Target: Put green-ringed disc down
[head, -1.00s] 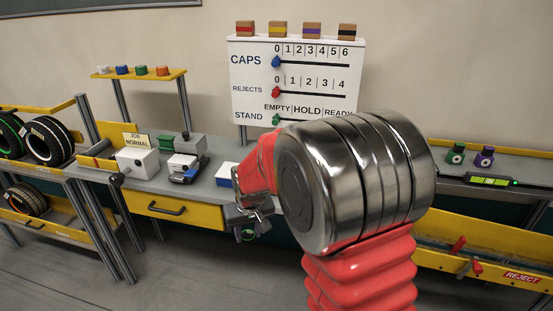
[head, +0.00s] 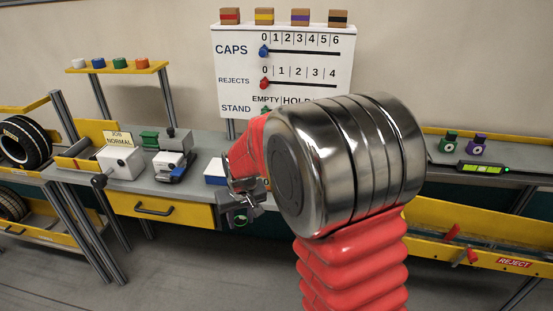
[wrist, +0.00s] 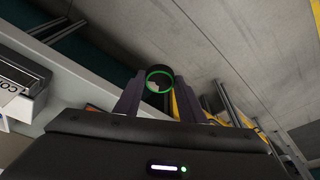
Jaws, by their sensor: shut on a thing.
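The green-ringed disc (wrist: 159,79) is small and dark with a bright green ring. In the wrist view it sits between the two fingertips of my gripper (wrist: 146,88), which is shut on it. In the head view my gripper (head: 240,212) is in front of the workbench (head: 205,135), and only a bit of the green ring shows below it. The disc is held in the air, with grey floor behind it in the wrist view. My arm hides part of the bench.
On the bench are a white box with a JOB NORMAL sign (head: 118,140), a clamp-like device (head: 172,160) and a blue-white block (head: 216,172). A rack with tyres (head: 25,140) stands left. Right are a shelf with green (head: 450,142) and purple pieces and a reject bin (head: 480,250).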

